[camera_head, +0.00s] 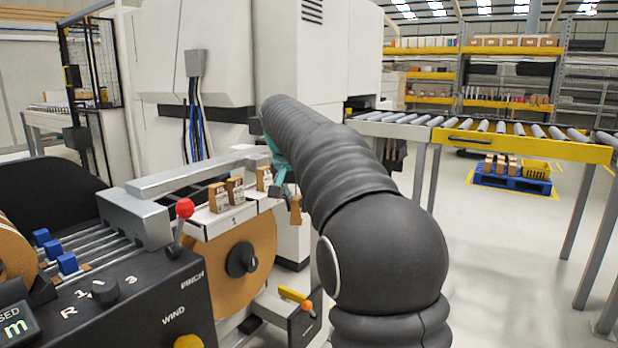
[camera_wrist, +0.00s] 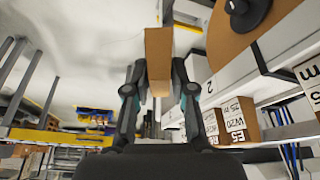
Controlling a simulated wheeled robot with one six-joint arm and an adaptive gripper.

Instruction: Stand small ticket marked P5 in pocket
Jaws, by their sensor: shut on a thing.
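My gripper (camera_wrist: 160,88) is shut on a small plain brown ticket (camera_wrist: 158,55), with one dark finger on each side of it. No mark on the held ticket can be read in the wrist view. In the head view, a small brown ticket (camera_head: 295,209) hangs below the fingers, just right of the machine's white ledge; most of my gripper is hidden behind my arm. Other brown tickets (camera_head: 218,197) with white labels stand on the ledge. I cannot make out an empty pocket.
The banding machine carries a large brown roll (camera_head: 228,275) below the ledge and a red-knobbed lever (camera_head: 184,208). A grey bar (camera_head: 195,170) runs behind the tickets. A roller conveyor (camera_head: 500,138) stands at the right, with a blue pallet (camera_head: 511,180) on the floor beyond.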

